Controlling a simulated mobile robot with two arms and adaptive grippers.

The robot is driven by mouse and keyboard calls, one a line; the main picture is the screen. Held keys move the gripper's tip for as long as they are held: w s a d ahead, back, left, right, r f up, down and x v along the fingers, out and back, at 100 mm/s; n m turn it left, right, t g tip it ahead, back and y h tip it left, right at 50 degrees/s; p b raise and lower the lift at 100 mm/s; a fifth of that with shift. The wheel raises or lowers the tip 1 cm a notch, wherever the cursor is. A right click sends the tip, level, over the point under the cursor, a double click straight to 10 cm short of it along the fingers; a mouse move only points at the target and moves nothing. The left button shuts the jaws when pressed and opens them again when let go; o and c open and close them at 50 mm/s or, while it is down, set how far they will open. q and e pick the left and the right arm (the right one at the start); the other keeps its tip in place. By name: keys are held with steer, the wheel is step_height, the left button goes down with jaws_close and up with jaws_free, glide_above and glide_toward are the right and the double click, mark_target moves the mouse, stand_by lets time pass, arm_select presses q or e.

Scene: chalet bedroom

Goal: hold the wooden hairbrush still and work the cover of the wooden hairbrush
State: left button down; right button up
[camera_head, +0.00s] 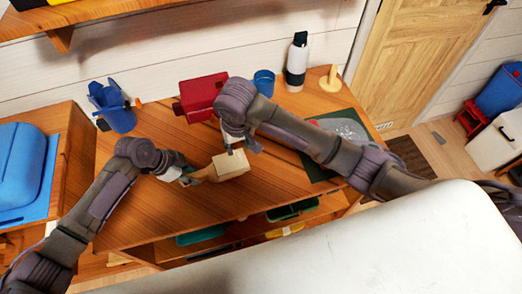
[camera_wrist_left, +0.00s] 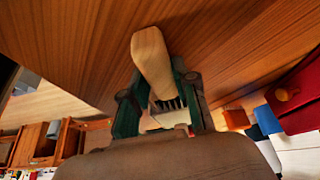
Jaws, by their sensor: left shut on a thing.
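The wooden hairbrush (camera_head: 206,174) is at my left gripper (camera_head: 188,175), above the middle of the wooden desk. In the left wrist view, my left gripper (camera_wrist_left: 160,98) is shut on the brush; the pale rounded wooden part (camera_wrist_left: 151,58) sticks out past the fingers, and dark bristles (camera_wrist_left: 168,103) show between them. A pale, blocky piece (camera_head: 230,164) lies at the brush's right end; I cannot tell for sure that it is the cover. My right gripper (camera_head: 240,147) points down just above this piece. Whether it touches it, or is open or shut, I cannot tell.
A red box (camera_head: 203,95), blue cup (camera_head: 264,82) and bottle (camera_head: 297,62) stand behind on the desk (camera_head: 150,215). A blue holder (camera_head: 114,107) stands at left. A dark green mat (camera_head: 315,174) lies under my right arm. The desk's front left is clear.

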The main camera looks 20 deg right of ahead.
arm_select(q)
steer(key=c, duration=0.8)
jaws_free()
steer(key=v, duration=1.2)
